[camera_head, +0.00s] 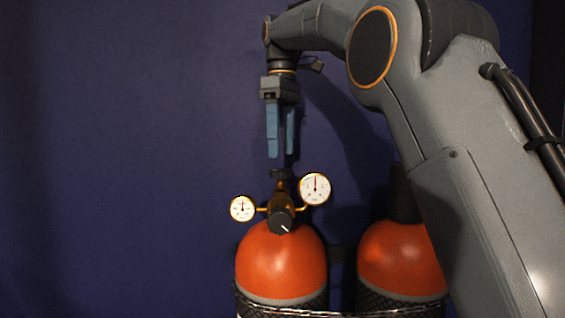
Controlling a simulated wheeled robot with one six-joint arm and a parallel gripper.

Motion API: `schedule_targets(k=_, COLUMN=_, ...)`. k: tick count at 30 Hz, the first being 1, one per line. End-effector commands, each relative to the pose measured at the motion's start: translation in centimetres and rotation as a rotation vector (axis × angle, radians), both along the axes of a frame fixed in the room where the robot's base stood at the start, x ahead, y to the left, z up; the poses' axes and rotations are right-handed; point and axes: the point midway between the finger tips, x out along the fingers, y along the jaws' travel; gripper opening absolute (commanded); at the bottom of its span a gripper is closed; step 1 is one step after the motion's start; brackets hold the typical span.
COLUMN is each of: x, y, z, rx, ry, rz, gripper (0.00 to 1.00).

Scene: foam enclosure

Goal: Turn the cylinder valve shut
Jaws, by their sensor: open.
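My gripper (281,156) points straight down with its two blue fingers apart and nothing between them. It hangs just above the dark valve handwheel (281,174), with a small gap in the picture. The handwheel sits at the top of a brass valve and regulator body (279,204) on the left orange cylinder (281,260). The regulator has a larger gauge (315,188) on the right, a smaller gauge (242,208) on the left, and a dark knob (282,221) with a white mark at the front. How far the valve is turned cannot be told.
A second orange cylinder (396,262) with a dark top stands to the right, partly behind my arm. A chain (285,313) runs across the front of the cylinders. A dark blue wall (120,130) is behind. The space left of the cylinders looks clear.

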Motion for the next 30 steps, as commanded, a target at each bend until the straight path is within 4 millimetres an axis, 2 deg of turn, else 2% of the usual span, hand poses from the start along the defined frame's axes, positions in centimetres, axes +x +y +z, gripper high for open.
schedule_targets(k=6, x=-0.1, y=-0.1, z=-2.7, rx=-0.001, ry=0.003, rz=-0.001, gripper=0.60)
schedule_targets(k=10, x=0.0, y=-0.2, z=-3.9, rx=0.000, ry=0.000, rz=-0.003, gripper=0.60)
schedule_targets(k=22, x=0.0, y=-0.2, z=-4.7, rx=0.000, ry=-0.001, rz=-0.003, gripper=0.60)
schedule_targets(k=23, x=0.0, y=-0.2, z=-4.7, rx=0.000, ry=-0.001, rz=-0.003, gripper=0.59)
schedule_targets(k=30, x=0.0, y=-0.2, z=-4.7, rx=0.000, ry=-0.001, rz=-0.003, gripper=0.19)
